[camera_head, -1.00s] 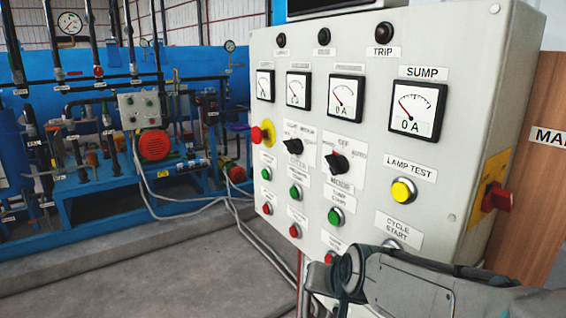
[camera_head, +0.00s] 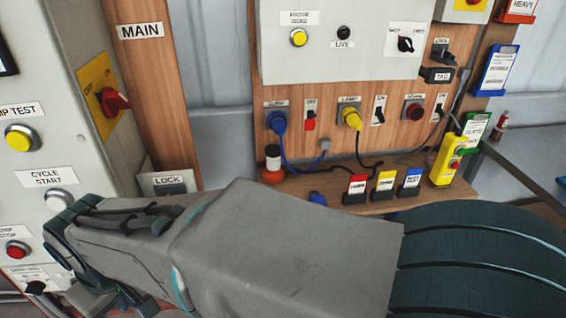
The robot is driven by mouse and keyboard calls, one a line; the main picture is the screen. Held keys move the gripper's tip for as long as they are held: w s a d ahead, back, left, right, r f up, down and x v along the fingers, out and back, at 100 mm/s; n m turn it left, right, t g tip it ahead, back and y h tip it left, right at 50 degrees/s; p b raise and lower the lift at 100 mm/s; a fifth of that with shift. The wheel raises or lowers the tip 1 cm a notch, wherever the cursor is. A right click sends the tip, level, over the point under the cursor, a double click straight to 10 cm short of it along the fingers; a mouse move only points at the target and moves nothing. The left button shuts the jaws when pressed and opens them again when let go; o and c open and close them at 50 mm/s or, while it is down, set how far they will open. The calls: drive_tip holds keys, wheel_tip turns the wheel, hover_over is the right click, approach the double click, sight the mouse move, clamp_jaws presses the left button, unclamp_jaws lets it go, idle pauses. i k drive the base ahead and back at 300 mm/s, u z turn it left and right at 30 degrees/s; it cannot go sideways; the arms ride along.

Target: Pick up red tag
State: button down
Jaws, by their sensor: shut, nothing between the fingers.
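The red tag (camera_head: 357,188) stands on the narrow wooden shelf (camera_head: 330,206), at the left end of a row with a yellow tag (camera_head: 385,186) and a blue tag (camera_head: 411,182). It has a white label on its face. My gripper (camera_head: 78,262) is at the lower left, in front of the grey control cabinet and well left of the red tag. It is shut and empty; its fingertips are hard to make out. My grey arm lies across the foreground below the shelf.
Above the shelf, blue and yellow plugs (camera_head: 349,117) with hanging cables sit in the wooden panel. An orange-based indicator (camera_head: 272,165) stands left of the tags, a yellow pendant (camera_head: 446,160) right.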

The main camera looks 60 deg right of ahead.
sight(357, 183)
drive_tip(key=k, duration=0.4)
drive_tip(key=u, duration=1.4)
drive_tip(key=i, duration=0.45)
drive_tip(key=z, duration=4.2)
drive_tip(key=i, duration=0.5)
drive_tip(key=z, duration=0.2)
drive_tip(key=k, duration=0.4)
drive_tip(key=u, duration=0.6)
